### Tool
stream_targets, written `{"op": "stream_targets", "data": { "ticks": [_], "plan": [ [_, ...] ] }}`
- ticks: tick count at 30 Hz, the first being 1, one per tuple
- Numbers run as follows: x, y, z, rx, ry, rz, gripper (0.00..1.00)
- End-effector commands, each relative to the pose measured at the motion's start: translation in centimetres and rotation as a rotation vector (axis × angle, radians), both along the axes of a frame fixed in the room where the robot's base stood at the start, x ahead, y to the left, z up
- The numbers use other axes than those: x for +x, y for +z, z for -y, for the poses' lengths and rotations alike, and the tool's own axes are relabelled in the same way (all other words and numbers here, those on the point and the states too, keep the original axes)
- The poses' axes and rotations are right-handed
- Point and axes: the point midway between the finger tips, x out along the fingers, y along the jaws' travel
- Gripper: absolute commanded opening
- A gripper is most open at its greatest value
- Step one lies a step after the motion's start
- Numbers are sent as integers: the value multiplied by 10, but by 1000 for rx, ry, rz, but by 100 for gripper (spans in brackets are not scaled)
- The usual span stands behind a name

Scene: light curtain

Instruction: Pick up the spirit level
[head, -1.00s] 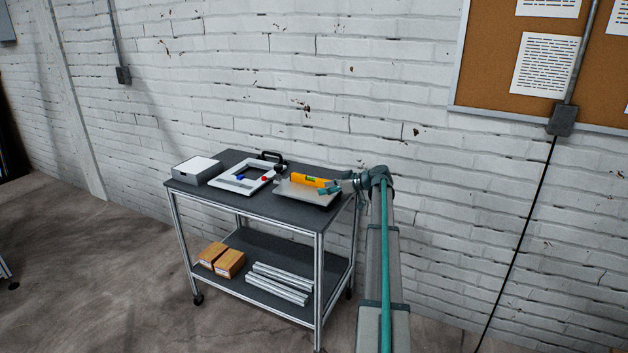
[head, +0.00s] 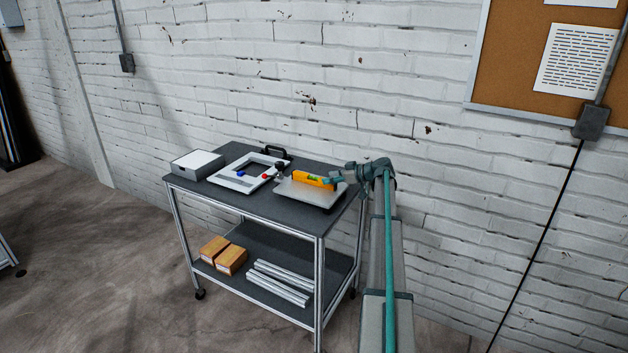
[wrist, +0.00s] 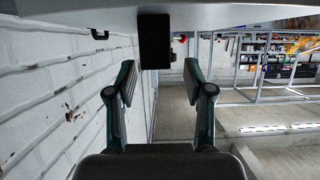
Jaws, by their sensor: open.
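The spirit level (head: 312,180) is yellow with a green patch. In the head view it lies on a pale grey plate (head: 300,192) on top of the cart. My gripper (head: 334,182) is at its right end, coming in from the right. The fingers overlap that end in the picture; I cannot tell whether they touch it. In the wrist view my gripper (wrist: 160,72) shows its two fingers wide apart with nothing clearly held between them. A dark block (wrist: 154,42) shows just beyond the fingertips; I cannot tell what it is.
The cart top (head: 275,207) also holds a white box (head: 197,163), a white frame (head: 238,180) with small red and blue parts, and a black handle (head: 275,152). A brick wall (head: 240,80) stands close behind. Boxes (head: 222,255) and metal bars (head: 280,282) lie on the lower shelf.

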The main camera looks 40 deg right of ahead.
Motion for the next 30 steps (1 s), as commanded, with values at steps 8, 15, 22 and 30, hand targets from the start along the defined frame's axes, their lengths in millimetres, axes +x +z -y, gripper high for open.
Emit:
{"op": "stream_targets", "data": {
  "ticks": [8,15,22,30],
  "plan": [
    [18,-7,-8,2,1,-1,52],
    [43,-21,-19,0,1,0,52],
    [46,-24,-21,0,-1,0,52],
    [45,-24,-21,0,-1,0,14]
  ]
}}
